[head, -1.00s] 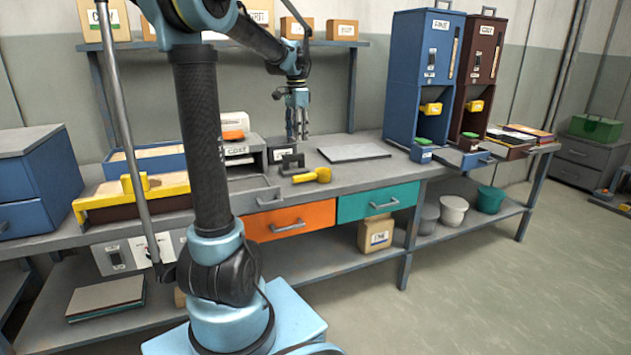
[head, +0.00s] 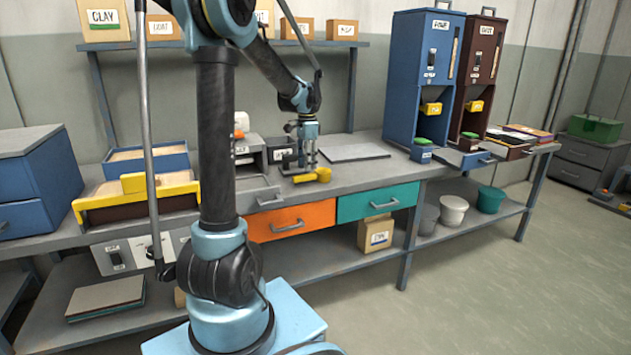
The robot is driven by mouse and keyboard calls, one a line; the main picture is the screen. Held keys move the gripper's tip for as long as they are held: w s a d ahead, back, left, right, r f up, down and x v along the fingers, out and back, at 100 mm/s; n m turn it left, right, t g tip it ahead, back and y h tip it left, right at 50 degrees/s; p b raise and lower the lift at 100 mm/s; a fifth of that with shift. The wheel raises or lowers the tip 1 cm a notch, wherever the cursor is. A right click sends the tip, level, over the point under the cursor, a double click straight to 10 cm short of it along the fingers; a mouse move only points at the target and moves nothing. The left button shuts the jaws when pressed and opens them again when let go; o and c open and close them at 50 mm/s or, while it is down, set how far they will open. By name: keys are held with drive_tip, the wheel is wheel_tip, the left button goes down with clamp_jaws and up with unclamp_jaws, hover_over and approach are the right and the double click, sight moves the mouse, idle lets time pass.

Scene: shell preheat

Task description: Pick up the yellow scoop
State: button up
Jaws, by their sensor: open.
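The yellow scoop (head: 322,175) lies on the grey workbench, just behind the bench's front edge and above the orange drawer. Its round end points right and its handle points left. My gripper (head: 300,168) points down over the handle side of the scoop, close to it. The fingers are open and partly overlap the handle in the head view. I cannot tell whether they touch it.
A grey flat plate (head: 353,153) lies on the bench right of the scoop. Blue (head: 423,80) and brown (head: 481,75) dispensers stand further right. A dark box (head: 280,150) stands behind my gripper. The orange drawer (head: 290,222) and teal drawer (head: 377,202) are shut.

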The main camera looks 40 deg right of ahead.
sight(308, 174)
drive_tip(key=shift+s+d+f, duration=0.1)
drive_tip(key=shift+f, duration=1.45)
drive_tip(key=shift+s+f, duration=0.1)
drive_tip(key=shift+f, duration=1.4)
clamp_jaws()
